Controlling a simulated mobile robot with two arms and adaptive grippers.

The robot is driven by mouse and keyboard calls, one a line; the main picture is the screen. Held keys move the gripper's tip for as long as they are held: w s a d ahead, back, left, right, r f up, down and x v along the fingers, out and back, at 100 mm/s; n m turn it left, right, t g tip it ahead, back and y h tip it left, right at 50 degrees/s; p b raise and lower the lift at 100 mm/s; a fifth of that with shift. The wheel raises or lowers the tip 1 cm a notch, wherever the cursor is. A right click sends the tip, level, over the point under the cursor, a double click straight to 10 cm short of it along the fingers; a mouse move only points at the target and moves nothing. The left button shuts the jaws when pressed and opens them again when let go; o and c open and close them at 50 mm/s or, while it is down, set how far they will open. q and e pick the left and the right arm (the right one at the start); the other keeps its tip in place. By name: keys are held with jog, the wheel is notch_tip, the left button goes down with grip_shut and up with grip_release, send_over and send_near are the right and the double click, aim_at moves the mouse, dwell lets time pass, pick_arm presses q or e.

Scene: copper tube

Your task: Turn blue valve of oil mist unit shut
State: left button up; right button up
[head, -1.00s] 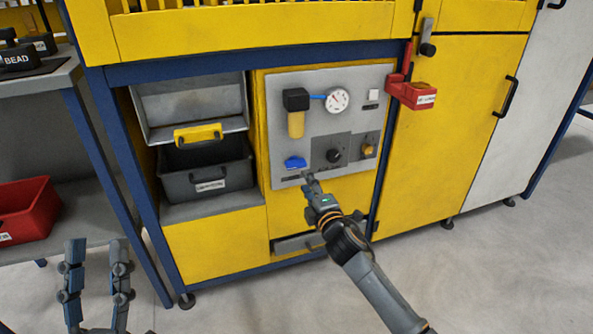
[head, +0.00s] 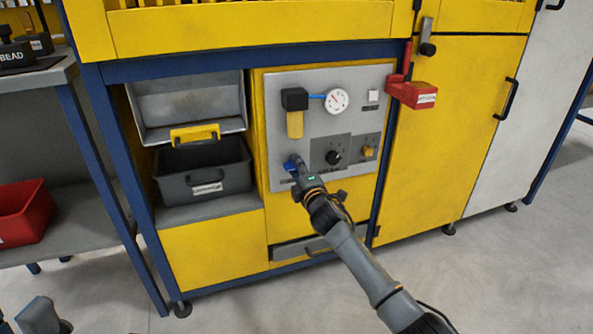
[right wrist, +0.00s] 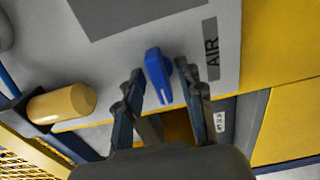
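The blue valve (head: 289,166) is on the lower left of the grey panel (head: 305,100), partly hidden by my right gripper (head: 297,165) in the head view. In the right wrist view the blue valve handle (right wrist: 158,75) lies between the two fingertips, its long side along the AIR label (right wrist: 211,48). The right fingers are open, one on each side, with gaps to the handle. My left gripper (head: 42,316) is only partly in view at the bottom left; its opening cannot be seen.
Above the valve are a filter with a yellow bowl (head: 295,124) and a round gauge (head: 336,100). A dark knob (head: 333,157) and a brass knob (head: 368,151) sit to the right. A red holder (head: 411,93) juts out at the upper right. A dark bin (head: 203,177) stands left.

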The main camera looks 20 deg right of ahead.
grip_shut()
